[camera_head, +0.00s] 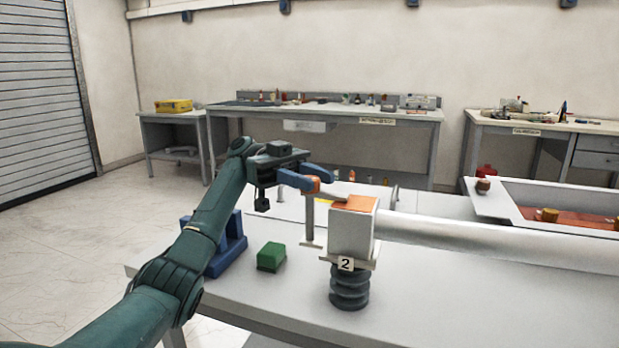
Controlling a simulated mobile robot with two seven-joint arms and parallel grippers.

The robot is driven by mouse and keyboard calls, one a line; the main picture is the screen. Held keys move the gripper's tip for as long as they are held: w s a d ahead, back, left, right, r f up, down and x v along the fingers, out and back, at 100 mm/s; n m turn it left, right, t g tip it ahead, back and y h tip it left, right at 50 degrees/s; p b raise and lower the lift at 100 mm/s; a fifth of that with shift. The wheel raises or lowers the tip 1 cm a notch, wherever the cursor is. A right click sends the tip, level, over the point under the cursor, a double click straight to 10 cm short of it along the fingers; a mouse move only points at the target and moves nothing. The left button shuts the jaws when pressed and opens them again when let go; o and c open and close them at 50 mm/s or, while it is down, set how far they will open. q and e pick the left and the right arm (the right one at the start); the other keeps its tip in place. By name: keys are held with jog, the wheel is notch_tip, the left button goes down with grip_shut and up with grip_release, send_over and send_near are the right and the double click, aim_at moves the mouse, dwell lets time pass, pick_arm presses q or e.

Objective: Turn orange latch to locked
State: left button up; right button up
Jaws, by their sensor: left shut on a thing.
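My left gripper (311,180) reaches in from the left with blue fingers. It is shut on a small orange part (314,186) with a grey post (308,220) below it. A light bar runs from this part toward the white block (352,232). The block has an orange top (355,203) and stands upright on a dark ribbed insulator (349,287) marked 2. I cannot tell whether the gripped part and the orange top are one latch. The fingers hide some of the gripped part. My right gripper is out of view.
A green block (271,257) and a blue stand (230,248) are on the white table (440,305), close to my left arm. An open tray (520,192) is at the right. The table's front right is clear.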

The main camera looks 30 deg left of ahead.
pick_arm(q)
jog(key=shift+f, duration=0.1)
jog(key=o, duration=0.9)
jog(key=shift+o, duration=0.2)
notch_tip(320, 180, up, 9)
jog(key=shift+r+p, duration=0.2)
jog(key=shift+p, duration=0.4)
jog(key=shift+r, duration=0.35)
